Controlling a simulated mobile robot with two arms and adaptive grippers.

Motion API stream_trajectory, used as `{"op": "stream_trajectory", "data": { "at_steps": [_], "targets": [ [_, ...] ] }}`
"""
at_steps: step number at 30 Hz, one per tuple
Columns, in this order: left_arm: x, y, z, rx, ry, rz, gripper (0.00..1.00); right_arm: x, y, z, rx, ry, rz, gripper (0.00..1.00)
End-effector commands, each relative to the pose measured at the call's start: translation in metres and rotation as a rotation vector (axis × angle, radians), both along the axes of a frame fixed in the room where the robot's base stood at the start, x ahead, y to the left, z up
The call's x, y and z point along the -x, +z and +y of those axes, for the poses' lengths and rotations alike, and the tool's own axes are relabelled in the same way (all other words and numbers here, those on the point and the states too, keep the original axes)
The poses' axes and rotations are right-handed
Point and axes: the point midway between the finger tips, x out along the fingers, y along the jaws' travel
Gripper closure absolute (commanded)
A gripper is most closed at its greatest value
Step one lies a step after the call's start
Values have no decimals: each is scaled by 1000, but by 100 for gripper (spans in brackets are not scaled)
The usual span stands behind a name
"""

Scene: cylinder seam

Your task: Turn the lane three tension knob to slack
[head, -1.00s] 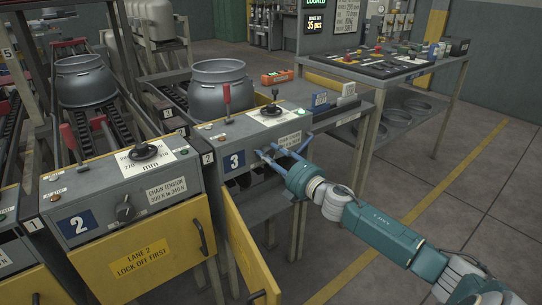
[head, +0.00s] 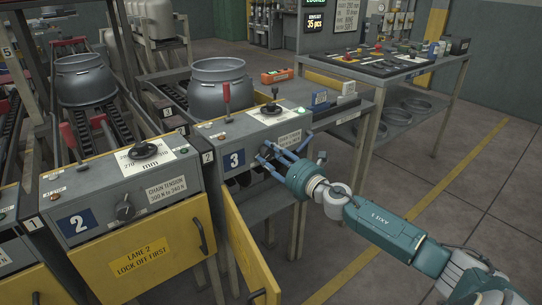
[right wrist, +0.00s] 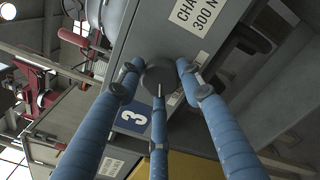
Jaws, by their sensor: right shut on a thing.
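The lane three tension knob (right wrist: 158,76) is a dark round knob with a pale pointer line, on the grey front panel beside the blue 3 plate (right wrist: 133,119). My right gripper (right wrist: 157,82) has three blue fingers set around the knob, shut on it. In the head view the right gripper (head: 268,158) reaches the lane 3 panel (head: 205,150) from the right, and its fingers hide most of the knob. The chain tension label (head: 289,140) is just above the fingers. My left gripper is not in view.
The lane 3 yellow door (head: 247,250) hangs open below the panel. The lane 2 box (head: 100,190) with its own knob (head: 124,207) and yellow door (head: 140,255) stands to the left. A red lever (head: 226,92) rises on top of lane 3. Floor at right is clear.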

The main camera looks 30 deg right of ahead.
Motion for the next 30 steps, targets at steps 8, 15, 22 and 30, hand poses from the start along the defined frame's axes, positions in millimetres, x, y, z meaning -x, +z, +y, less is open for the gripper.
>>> {"op": "stream_trajectory", "data": {
  "at_steps": [8, 15, 22, 30],
  "targets": [
    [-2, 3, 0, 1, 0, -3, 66, -1, 4, -4, 91, -8, -12, 90],
    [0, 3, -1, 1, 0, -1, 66, -1, 5, -4, 109, -9, -15, 90],
    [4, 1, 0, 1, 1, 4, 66, -1, 6, -5, 109, -10, -16, 90],
    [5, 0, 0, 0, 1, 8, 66, -1, 4, -3, 107, -7, -15, 44]
  ]
}}
